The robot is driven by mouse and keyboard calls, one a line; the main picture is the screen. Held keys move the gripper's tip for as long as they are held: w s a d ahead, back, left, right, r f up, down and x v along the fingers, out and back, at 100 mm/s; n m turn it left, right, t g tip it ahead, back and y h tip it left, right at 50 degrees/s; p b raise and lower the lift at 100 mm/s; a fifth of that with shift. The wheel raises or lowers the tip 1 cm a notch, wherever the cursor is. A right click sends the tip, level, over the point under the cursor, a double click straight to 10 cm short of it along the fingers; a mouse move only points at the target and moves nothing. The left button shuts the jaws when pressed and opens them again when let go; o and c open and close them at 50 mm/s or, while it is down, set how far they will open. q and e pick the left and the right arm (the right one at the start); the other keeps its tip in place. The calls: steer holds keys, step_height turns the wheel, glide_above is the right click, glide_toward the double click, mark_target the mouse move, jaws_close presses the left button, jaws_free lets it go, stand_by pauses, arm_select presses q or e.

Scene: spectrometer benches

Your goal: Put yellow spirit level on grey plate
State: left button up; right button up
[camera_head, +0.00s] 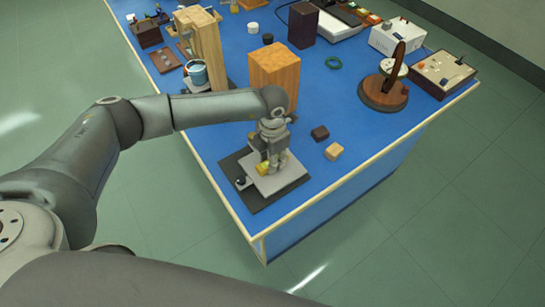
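The grey plate (289,177) lies on a black base at the near corner of the blue bench. The small yellow spirit level (263,168) shows at the fingertips of my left gripper (273,160), on or just above the plate. My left gripper points down over the plate and hides part of the level. I cannot tell whether the fingers are closed on it or whether it touches the plate. My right gripper is out of view.
The black base (262,201) has a dark round knob at its left. A dark block (320,133) and a light wooden block (334,151) lie to the right. A tall wooden block (274,72) stands behind my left gripper. The bench's right front is clear.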

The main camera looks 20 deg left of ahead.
arm_select(q)
steer(key=shift+o, duration=1.2)
steer(key=shift+r+p, duration=0.3)
step_height(320, 180, up, 12)
steer(key=b, duration=0.4)
steer(key=shift+f, duration=0.2)
